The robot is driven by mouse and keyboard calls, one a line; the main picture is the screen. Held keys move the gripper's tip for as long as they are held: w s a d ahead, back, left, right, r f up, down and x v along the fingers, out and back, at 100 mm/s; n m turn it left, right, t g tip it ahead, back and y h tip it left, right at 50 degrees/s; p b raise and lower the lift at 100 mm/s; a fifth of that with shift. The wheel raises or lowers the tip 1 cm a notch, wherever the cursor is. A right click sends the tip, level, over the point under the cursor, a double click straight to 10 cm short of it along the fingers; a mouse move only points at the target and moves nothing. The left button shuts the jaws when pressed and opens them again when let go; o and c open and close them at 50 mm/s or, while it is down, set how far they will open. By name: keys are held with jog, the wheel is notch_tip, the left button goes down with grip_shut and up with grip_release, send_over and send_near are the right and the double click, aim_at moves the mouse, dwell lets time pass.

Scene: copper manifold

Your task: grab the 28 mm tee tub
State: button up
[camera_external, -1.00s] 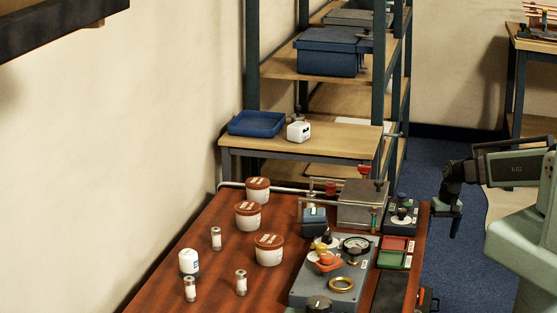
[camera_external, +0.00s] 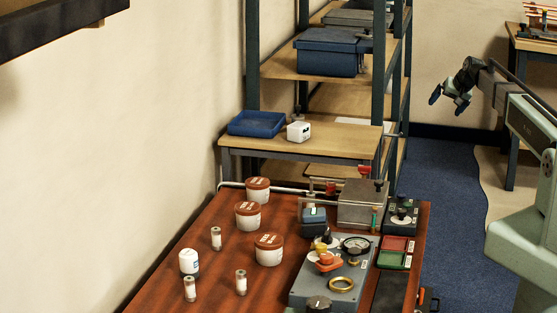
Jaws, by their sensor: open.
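Three white tubs with brown lids stand upright on the wooden table: a back one (camera_external: 258,191), a middle one (camera_external: 248,217) and a front one (camera_external: 268,251). Their lid print is too small to read, so I cannot tell which is the 28 mm tee tub. My gripper (camera_external: 447,101) is open and empty, raised at the upper right over the floor, well away from the tubs.
The wooden table (camera_external: 213,276) also carries a grey gauge panel (camera_external: 322,288), a metal box (camera_external: 362,207), small cylinders (camera_external: 241,283) and a white bottle (camera_external: 188,262). Shelving stands behind.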

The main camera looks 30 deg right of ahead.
jog(key=w+a+r+t, duration=0.1)
jog(key=w+r, duration=0.4)
jog(key=r, duration=0.4)
jog(key=w+a+f+m+g+y, duration=0.1)
jog(key=w+a, duration=0.2)
jog(key=a, duration=0.6)
jog(key=w+a+f+g+y, duration=0.1)
jog(key=w+a, duration=0.2)
jog(key=a, duration=0.7)
jog(key=m+g+h, duration=0.2)
jog(key=m+g, duration=0.1)
jog(key=g, duration=0.4)
send_over(257, 181)
notch_tip(257, 181, down, 8)
jog(key=f, duration=0.8)
jog(key=shift+w+d+f, duration=0.2)
jog(key=shift+d+f, duration=0.05)
jog(key=shift+f, duration=0.1)
jog(key=shift+s+a+f, duration=0.1)
jog(key=shift+s+f, duration=0.1)
jog(key=shift+f, duration=0.55)
jog(key=shift+s+a+f, duration=0.1)
jog(key=shift+s+f, duration=0.05)
jog(key=shift+f, duration=1.75)
